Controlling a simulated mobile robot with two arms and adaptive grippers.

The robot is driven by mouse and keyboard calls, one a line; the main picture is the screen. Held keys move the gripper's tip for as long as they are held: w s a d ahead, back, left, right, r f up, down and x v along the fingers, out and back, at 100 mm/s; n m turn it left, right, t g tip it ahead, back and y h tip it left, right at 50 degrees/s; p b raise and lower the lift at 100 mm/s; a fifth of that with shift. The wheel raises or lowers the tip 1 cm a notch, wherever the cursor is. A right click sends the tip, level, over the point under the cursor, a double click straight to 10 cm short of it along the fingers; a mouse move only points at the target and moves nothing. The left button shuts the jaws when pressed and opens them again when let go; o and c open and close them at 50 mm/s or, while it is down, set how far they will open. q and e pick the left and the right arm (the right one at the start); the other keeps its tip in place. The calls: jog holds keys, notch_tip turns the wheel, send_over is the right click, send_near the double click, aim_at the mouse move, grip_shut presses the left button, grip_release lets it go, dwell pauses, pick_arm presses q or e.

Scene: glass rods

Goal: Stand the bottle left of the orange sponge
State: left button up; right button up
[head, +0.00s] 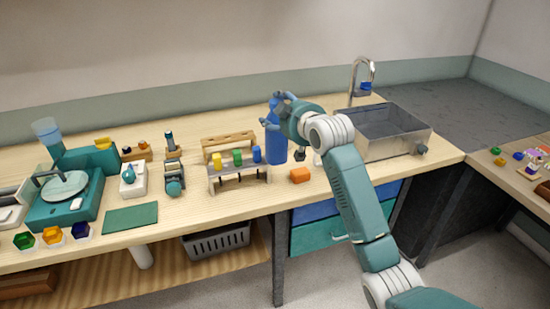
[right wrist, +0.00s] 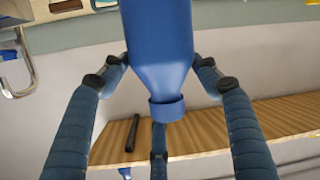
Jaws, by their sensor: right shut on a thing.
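The blue bottle (head: 275,146) is upright in the head view, just left of and behind the orange sponge (head: 299,175) on the wooden bench. My right gripper (head: 276,112) is shut on the upper part of the bottle. In the right wrist view the bottle (right wrist: 160,45) fills the upper middle, its neck pointing down in the picture, with my fingers (right wrist: 158,95) around it. I cannot tell whether the bottle's base touches the bench. My left gripper is not in view.
A wooden rack (head: 240,175) with coloured pieces stands directly left of the bottle. Another rack (head: 228,142) is behind it. A metal sink (head: 405,145) with a tap (head: 353,75) is to the right. The bench's front edge is close to the sponge.

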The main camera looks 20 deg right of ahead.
aim_at(277, 151)
jog(key=f, duration=0.5)
jog(key=f+p, duration=0.1)
jog(key=f, duration=0.1)
jog(key=shift+a+f, duration=0.15)
jog(key=shift+a, duration=0.1)
jog(key=shift+d+f, duration=0.1)
jog(key=shift+f, duration=2.7)
jog(key=o, duration=1.9)
jog(key=shift+f, duration=0.25)
jog(key=shift+o, duration=0.2)
jog(key=shift+s, duration=0.1)
jog(key=shift+r, duration=0.1)
